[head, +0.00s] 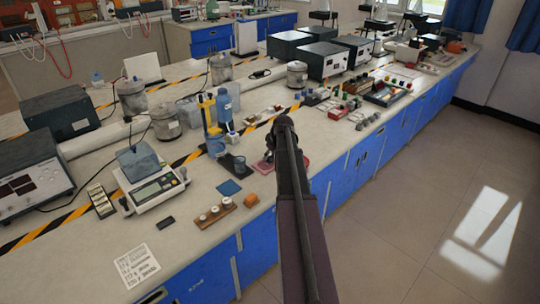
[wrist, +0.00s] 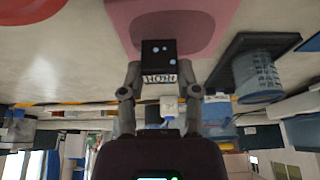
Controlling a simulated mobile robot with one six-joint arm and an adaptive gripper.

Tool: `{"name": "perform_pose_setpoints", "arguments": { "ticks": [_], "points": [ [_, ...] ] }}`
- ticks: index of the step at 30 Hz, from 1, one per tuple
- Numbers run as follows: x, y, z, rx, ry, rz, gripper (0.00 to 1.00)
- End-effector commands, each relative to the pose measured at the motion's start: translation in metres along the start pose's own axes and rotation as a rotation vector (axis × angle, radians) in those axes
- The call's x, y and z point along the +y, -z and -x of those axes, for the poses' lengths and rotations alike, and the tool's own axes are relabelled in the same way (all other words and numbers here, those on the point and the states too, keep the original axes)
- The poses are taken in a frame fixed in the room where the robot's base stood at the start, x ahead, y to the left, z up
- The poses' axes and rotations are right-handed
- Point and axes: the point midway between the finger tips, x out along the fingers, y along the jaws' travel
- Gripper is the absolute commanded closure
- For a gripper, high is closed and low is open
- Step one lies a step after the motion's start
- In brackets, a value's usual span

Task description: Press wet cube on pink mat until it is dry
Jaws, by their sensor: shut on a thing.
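A dark cube (wrist: 160,48) with pale blue spots on its face is between my gripper's fingers (wrist: 159,74) in the wrist view. The fingers are shut on its two sides. White lettering shows along the cube's lower edge in that view. The pink mat (wrist: 226,14) is right behind the cube there; I cannot tell whether they touch. In the head view my gripper (head: 268,157) is low over the pink mat (head: 262,170), near the bench's front edge. My arm hides part of the mat, and the cube is not clear there.
A dark tray (wrist: 229,71) with a blue ribbed cup (wrist: 256,75) stands close beside the mat. A blue flat square (head: 229,187), an orange block (head: 252,199) and a wooden rack (head: 222,213) lie nearby. A balance (head: 157,190) stands farther left. Bare bench lies around the white paper (head: 137,265).

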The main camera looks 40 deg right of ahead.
Motion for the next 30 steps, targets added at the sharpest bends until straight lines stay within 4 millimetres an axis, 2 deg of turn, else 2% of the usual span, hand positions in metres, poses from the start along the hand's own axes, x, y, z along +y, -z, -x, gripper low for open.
{"name": "perform_pose_setpoints", "arguments": {
  "ticks": [30],
  "points": [
    [0.0001,-0.0022,-0.0057,0.001,0.000,0.000,1.00]
  ]
}}
